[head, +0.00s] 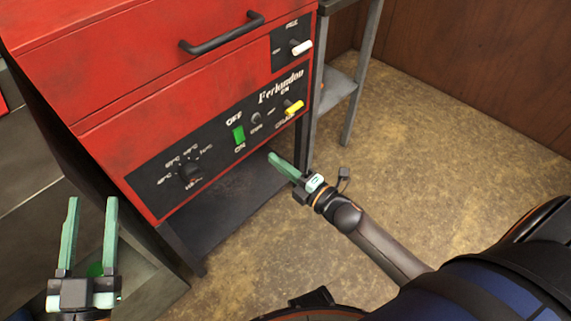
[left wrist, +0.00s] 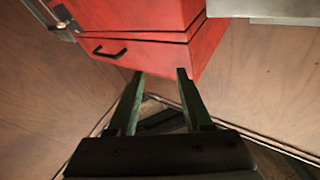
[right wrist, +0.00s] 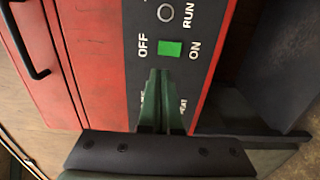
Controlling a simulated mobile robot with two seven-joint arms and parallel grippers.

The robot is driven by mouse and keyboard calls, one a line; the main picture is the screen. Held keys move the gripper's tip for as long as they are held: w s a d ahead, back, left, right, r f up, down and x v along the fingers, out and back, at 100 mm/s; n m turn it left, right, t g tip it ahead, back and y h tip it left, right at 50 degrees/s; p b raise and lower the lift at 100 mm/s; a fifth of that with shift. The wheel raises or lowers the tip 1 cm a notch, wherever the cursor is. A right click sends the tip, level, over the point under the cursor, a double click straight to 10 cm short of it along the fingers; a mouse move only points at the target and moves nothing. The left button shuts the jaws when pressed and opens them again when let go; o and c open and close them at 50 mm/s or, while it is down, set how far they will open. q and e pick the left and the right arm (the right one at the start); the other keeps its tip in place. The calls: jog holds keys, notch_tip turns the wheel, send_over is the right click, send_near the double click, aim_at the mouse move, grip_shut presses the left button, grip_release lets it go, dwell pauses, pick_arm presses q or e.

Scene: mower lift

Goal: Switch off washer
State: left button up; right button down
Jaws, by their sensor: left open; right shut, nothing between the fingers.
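The red washer (head: 120,75) has a black control panel with a green switch (head: 238,136) between the labels OFF above and ON below. In the right wrist view the green switch (right wrist: 170,48) lies just beyond my fingertips; I cannot tell which side is pressed in. My right gripper (head: 273,157) is shut and empty, in front of the panel, to the lower right of the switch. Its closed fingers (right wrist: 160,72) point at the panel and hide part of its print. My left gripper (head: 92,202) is open and empty, to the left, away from the switch.
The panel also carries a dark round knob (head: 190,172), a small round run light (head: 255,118), a yellow knob (head: 293,108) and a white knob (head: 301,47). A black handle (head: 222,33) sticks out above. A grey metal stand (head: 340,85) is at the right. Open floor lies in front.

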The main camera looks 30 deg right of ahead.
pick_arm(q)
jog(key=shift+w+f+n+g+y, duration=0.2)
jog(key=shift+f+n+g+y, duration=0.25)
jog(key=shift+f, duration=0.6)
pick_arm(e)
jog(key=shift+v, duration=1.1)
jog(key=shift+r, duration=0.15)
